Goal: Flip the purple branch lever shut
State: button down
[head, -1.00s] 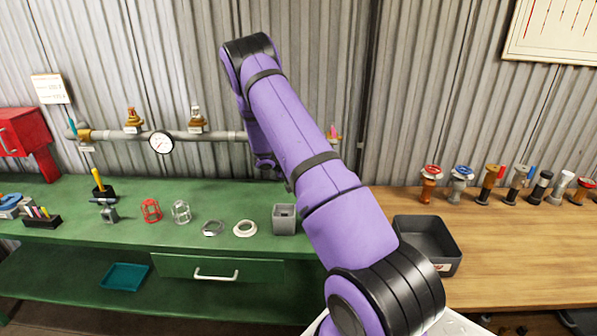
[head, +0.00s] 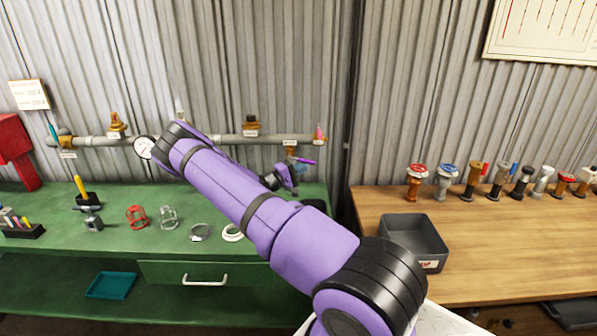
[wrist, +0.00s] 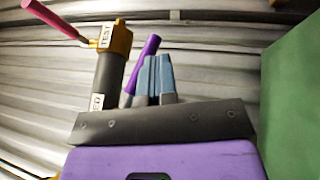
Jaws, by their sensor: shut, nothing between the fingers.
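The purple branch lever (head: 306,161) sticks out to the right below the right end of the grey wall pipe (head: 225,138). In the wrist view the lever (wrist: 146,60) is a slanted purple bar just left of my fingers, its lower part partly hidden by them. My gripper (head: 297,169) is beside the lever, and in the wrist view its blue-grey fingers (wrist: 156,72) are together with nothing between them. I cannot tell whether they touch the lever. A brass fitting (wrist: 117,38) labelled TEST with a pink lever (wrist: 55,20) is at upper left there.
The green bench (head: 105,225) holds red and clear cage guards and rings below my arm. A dark tray (head: 413,220) and several valves stand on the wooden table (head: 480,262) at right. A round gauge (head: 144,147) and brass fittings are on the pipe. The corrugated wall is close behind.

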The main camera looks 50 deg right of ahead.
jog(key=shift+s+d+r+n+h, duration=0.15)
jog(key=shift+r+n+h, duration=0.1)
jog(key=shift+r+h, duration=0.1)
jog(key=shift+s+d+r+n+h, duration=0.1)
jog(key=shift+s+r+n+h, duration=0.05)
jog(key=shift+r+n+h, duration=0.15)
dwell(0.4)
jog(key=v, duration=1)
jog(key=shift+a+f, duration=0.25)
jog(key=shift+a, duration=0.05)
jog(key=shift+w, duration=0.2)
